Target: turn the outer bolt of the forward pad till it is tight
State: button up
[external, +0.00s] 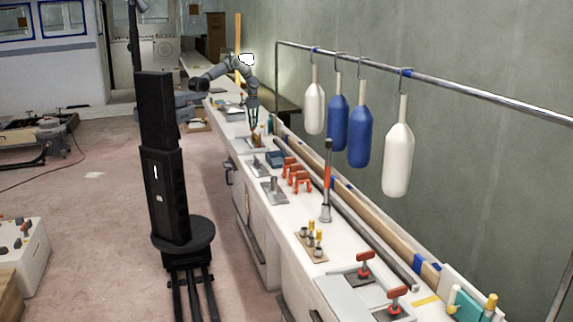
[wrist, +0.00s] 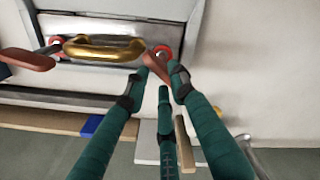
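In the wrist view, a grey pad (wrist: 85,22) carries a gold handle (wrist: 105,48) with a red-ringed fastening near each end. A dark red lever (wrist: 27,60) sits at the left fastening. Another dark red lever (wrist: 155,65) sits at the right fastening (wrist: 163,51). My gripper (wrist: 158,74) has its green fingertips apart, one on each side of the right lever. Whether they touch it is unclear. The lever's near end is partly hidden by the fingers. In the external view, my gripper (external: 253,122) points down over the far part of the bench, where the pad is too small to make out.
The long white bench (external: 285,216) carries orange clamps (external: 299,180), an upright red-handled tool (external: 327,178) and red-handled fittings (external: 364,266). White and blue fenders (external: 360,137) hang from a rail (external: 430,85) along the wall side. The floor left of the bench is mostly open.

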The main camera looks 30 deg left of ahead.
jog(key=shift+f, duration=1)
jog(key=shift+c, duration=1.2)
grip_shut()
